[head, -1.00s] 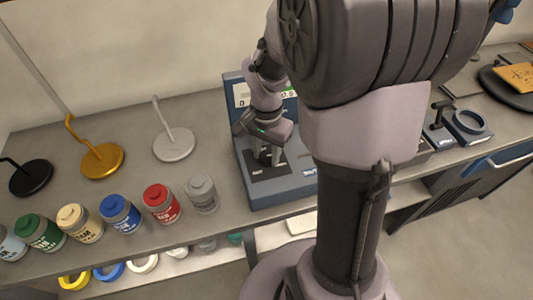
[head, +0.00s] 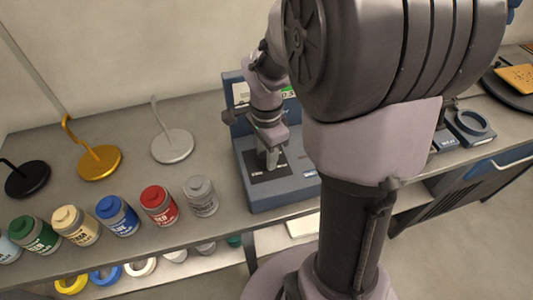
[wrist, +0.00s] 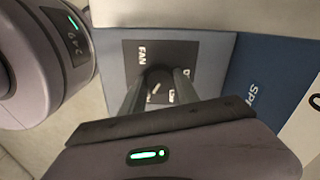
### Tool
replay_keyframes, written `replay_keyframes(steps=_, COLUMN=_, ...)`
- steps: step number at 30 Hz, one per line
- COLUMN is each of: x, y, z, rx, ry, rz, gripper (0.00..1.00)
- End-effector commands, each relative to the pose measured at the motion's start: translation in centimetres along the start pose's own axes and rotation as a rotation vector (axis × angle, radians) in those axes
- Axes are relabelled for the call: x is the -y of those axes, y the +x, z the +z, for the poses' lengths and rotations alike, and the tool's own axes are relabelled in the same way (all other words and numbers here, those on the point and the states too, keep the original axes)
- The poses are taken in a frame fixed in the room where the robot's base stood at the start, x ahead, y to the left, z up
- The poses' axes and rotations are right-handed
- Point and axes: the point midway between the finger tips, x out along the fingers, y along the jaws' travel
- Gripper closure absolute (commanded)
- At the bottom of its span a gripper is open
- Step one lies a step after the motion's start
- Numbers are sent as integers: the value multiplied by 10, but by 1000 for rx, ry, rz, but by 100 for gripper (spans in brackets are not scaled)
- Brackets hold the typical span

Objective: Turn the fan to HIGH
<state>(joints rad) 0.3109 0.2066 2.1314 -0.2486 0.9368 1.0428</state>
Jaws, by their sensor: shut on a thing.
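The fan control is a dark square plate (head: 257,178) on the sloped front of a blue-grey console (head: 285,195) in the head view. In the wrist view the plate (wrist: 133,58) reads "FAN", with "LOW" and a partly hidden label beside it. A dark round knob (wrist: 158,78) with a white mark sits on the plate. My gripper (wrist: 158,90) is shut on the knob, one finger on each side. In the head view my gripper (head: 272,160) points down at the plate. No HIGH label is readable; the fingers and gripper body hide part of the plate.
Several paint-like cans, including a red one (head: 160,205), stand left of the console. A grey hook stand (head: 172,146) and a gold one (head: 98,162) are behind them. A blue-grey holder (head: 468,127) is at the right.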

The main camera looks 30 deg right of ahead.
Motion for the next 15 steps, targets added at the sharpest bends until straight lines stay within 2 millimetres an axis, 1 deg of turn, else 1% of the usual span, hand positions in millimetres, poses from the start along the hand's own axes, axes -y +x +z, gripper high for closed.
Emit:
replay_keyframes(steps=11, x=0, y=0, z=0, rx=1, ry=5, rz=0, gripper=100)
replay_keyframes(steps=12, x=0, y=0, z=0, rx=1, ry=5, rz=0, gripper=57)
replay_keyframes(steps=14, x=0, y=0, z=0, rx=1, ry=4, rz=0, gripper=45)
replay_keyframes(steps=15, x=0, y=0, z=0, rx=1, ry=4, rz=0, gripper=41)
